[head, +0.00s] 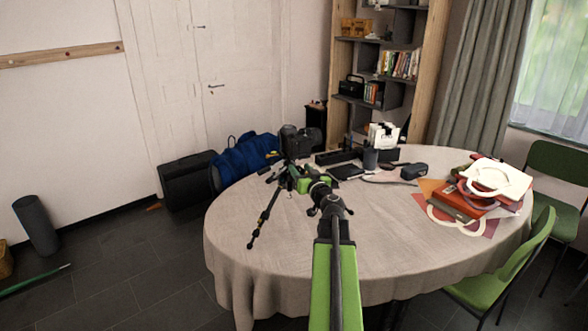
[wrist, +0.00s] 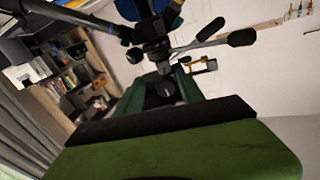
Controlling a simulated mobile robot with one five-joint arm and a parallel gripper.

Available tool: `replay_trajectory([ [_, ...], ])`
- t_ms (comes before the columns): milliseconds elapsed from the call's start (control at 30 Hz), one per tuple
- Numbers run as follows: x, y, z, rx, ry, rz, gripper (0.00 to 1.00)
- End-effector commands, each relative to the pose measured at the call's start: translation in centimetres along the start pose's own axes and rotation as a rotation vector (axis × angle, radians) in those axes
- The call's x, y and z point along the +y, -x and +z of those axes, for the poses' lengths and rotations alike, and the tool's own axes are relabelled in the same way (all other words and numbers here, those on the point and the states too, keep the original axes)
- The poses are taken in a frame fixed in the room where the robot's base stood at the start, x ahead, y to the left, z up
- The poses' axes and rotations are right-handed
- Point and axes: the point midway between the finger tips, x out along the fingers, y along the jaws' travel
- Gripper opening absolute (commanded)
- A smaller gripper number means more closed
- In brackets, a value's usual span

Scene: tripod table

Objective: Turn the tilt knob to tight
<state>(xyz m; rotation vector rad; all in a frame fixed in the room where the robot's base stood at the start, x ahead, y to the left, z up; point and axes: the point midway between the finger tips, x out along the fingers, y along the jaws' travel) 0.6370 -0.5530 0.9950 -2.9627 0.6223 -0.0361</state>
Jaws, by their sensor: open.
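A black camera (head: 300,142) sits on a tripod (head: 263,214) at the table's left side, its thin legs spread on the cloth. In the wrist view the dark tripod head (wrist: 157,47) shows close ahead, with handles ending in black grips (wrist: 241,38) reaching right. I cannot tell which part is the tilt knob. My gripper (head: 304,184) is open, just in front of and below the camera, overlapping the tripod in the head view. A large green jaw (wrist: 185,152) with a dark pad fills the bottom of the wrist view. No contact with a knob can be made out.
The round table (head: 290,250) wears a pale cloth. A dark cup (head: 370,159), a black case (head: 414,171) and a pile of books (head: 480,195) stand right of the tripod. Green chairs (head: 505,265) flank the right side.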

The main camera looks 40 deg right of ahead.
Motion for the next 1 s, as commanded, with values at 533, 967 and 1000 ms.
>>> replay_trajectory([
  [533,-1.7,-0.4,0.2,-0.002,0.0,-0.019,0.0],
  [967,-2.1,-0.5,0.3,-0.003,-0.008,-0.024,0.0],
  [1000,-2.2,-0.5,0.3,-0.003,-0.01,-0.024,0.0],
])
